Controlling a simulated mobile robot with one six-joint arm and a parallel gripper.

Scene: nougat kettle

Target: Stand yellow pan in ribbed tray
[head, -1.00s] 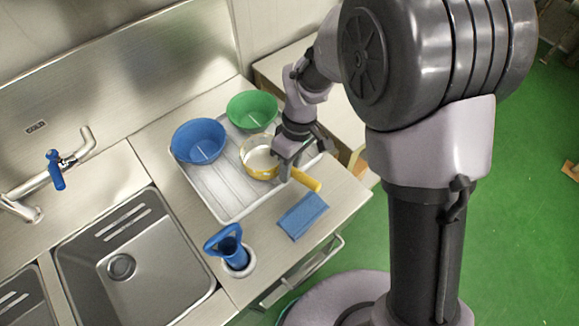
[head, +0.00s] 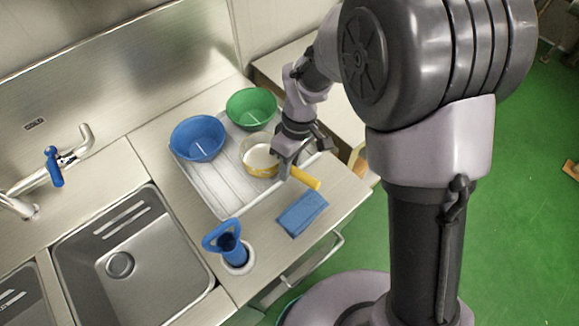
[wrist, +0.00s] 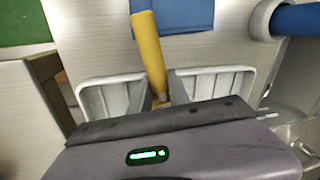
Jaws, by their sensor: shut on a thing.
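The yellow pan (head: 258,174) has a pale inside and is over the right part of the white ribbed tray (head: 214,188). It looks roughly upright; I cannot tell whether its base touches the tray. Its yellow handle (head: 307,180) points to the lower right, past the tray's edge. My gripper (head: 287,173) is shut on the pan at the inner end of the handle. In the wrist view the yellow handle (wrist: 149,48) runs between my two grey fingers (wrist: 158,90), and the pan's bowl is hidden behind the gripper body.
A blue bowl (head: 198,138) and a green bowl (head: 252,108) stand at the tray's back. A blue sponge-like block (head: 302,214) lies in front, near the counter edge. A blue-handled tool in a white holder (head: 233,249) stands beside the sink (head: 125,262).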

